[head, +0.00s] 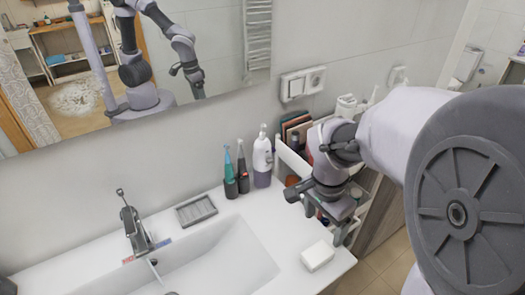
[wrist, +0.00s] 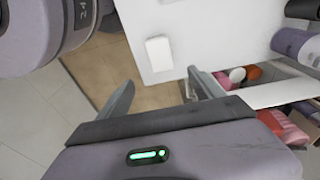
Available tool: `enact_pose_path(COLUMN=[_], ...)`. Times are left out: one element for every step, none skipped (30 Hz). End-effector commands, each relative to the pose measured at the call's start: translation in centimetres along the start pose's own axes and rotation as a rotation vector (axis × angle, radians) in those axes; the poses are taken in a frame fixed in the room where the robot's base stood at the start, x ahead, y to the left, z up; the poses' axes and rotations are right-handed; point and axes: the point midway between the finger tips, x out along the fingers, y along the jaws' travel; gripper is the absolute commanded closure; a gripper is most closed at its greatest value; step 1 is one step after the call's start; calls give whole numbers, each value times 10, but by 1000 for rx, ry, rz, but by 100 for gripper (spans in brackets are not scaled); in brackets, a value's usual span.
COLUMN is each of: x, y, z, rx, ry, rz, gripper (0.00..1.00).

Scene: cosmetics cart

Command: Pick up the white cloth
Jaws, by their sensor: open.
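The white cloth (head: 317,255) is a small, folded, block-like piece on the right front corner of the white sink counter. In the wrist view the cloth (wrist: 159,50) lies beyond my fingertips, near the counter edge. My gripper (head: 325,224) is open and empty, behind and above the cloth in the head view, apart from it. In the wrist view my gripper (wrist: 162,86) has its two fingers spread, with the counter edge and tiled floor seen between them. Nothing hides the cloth.
A cosmetics cart (wrist: 270,95) with several colourful items stands beside the counter, partly hidden by my arm in the head view. A pump bottle (head: 262,160), electric toothbrushes (head: 237,172), a grey soap dish (head: 196,210) and a faucet (head: 135,228) stand along the wall. The counter around the cloth is clear.

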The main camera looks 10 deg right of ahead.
Motion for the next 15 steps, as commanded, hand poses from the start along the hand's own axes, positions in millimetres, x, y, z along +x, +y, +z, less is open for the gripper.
enact_pose_path(x=[23,33,46,55,64,74,80,86,92,95,98,100,102,104,109], y=[1,1,1,1,1,1,0,0,0,0,0,0,0,-1,-2], z=[2,2,2,2,2,2,2,2,2,2,2,2,2,2,3], rx=[-1,-1,-1,-2,-2,-2,-3,-2,-2,-2,-2,-3,-4,-4,-4], ry=[-3,-3,-3,-3,-3,-3,-2,-3,-2,-2,-2,-2,-2,-2,-2], rz=[3,4,3,3,3,2,1,1,0,0,0,-1,-1,-1,-1], gripper=[24,24,24,24,24,24,24,24,24,24,24,24,24,24,24])
